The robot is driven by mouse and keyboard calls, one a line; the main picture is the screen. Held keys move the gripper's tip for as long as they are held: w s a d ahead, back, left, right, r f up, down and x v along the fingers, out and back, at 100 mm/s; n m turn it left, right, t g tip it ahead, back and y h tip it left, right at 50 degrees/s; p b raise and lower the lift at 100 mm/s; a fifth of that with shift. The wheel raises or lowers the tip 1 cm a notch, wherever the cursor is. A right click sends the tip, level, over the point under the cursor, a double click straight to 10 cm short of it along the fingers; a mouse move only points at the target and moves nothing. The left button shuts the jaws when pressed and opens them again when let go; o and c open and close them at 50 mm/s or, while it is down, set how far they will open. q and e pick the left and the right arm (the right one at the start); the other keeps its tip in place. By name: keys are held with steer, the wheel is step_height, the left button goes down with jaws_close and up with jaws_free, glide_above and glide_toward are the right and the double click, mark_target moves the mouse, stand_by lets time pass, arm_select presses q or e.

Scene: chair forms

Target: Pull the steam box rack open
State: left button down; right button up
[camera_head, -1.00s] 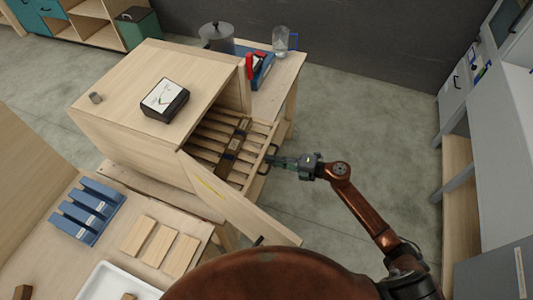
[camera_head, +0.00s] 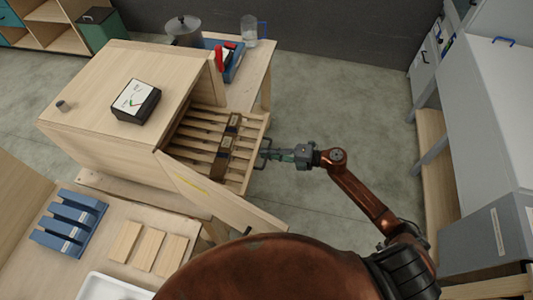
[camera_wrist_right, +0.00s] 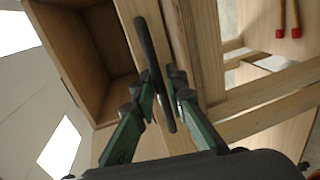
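The wooden steam box (camera_head: 85,75) stands on a bench at the left, its hinged door (camera_head: 225,200) swung open. The slatted rack (camera_head: 248,122) sticks out of its opening, with dark brown strips (camera_head: 226,142) lying across the slats. My right gripper (camera_head: 271,154) is at the rack's front, closed around its dark handle (camera_head: 263,160). In the right wrist view, the handle (camera_wrist_right: 148,40) runs between the green fingers of the gripper (camera_wrist_right: 162,88). My left gripper is not in view.
A pot (camera_head: 184,30) and a glass jar (camera_head: 249,30) stand behind. Blue holders (camera_head: 70,220) and wooden blocks (camera_head: 148,248) lie on the front bench.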

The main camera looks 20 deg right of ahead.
steer(key=shift+a, duration=0.1)
steer(key=v, duration=1.2)
stand_by(0.4)
